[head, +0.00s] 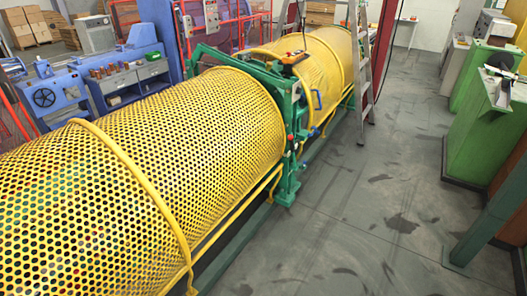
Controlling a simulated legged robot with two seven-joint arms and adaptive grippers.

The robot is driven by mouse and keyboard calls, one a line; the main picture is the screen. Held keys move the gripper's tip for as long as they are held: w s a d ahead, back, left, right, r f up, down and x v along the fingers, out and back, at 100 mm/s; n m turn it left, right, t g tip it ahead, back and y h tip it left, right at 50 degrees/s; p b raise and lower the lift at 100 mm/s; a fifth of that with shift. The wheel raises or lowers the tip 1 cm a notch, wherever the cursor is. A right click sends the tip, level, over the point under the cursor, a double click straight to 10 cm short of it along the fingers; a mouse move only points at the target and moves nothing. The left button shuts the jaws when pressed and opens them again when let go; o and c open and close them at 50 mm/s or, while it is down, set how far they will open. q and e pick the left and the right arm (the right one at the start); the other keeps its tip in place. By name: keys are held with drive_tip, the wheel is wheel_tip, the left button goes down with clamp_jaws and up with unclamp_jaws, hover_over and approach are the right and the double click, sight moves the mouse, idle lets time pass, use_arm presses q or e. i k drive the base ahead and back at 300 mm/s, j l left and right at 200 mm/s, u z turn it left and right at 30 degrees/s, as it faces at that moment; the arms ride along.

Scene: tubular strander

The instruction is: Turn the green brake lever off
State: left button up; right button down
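A green frame (288,180) stands upright between two yellow perforated guards of the strander. A long green bar (240,63) runs from its top toward the back left, and a dark and orange item (290,57) sits near its top. The green brake lever is not clearly distinguishable from the other green parts, and I cannot tell its position. A small blue part (316,131) shows low on the right side of the frame. Neither of my grippers is in view.
The large near yellow guard (110,200) fills the left. A grey stepladder (363,60) stands by the far guard (325,65). Green cabinets (480,140) and a green post (490,215) line the right. The grey floor (370,200) between is clear.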

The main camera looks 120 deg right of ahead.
sight(293, 154)
drive_tip(key=z, duration=4.25)
drive_tip(key=i+z, duration=0.1)
drive_tip(key=i, duration=0.3)
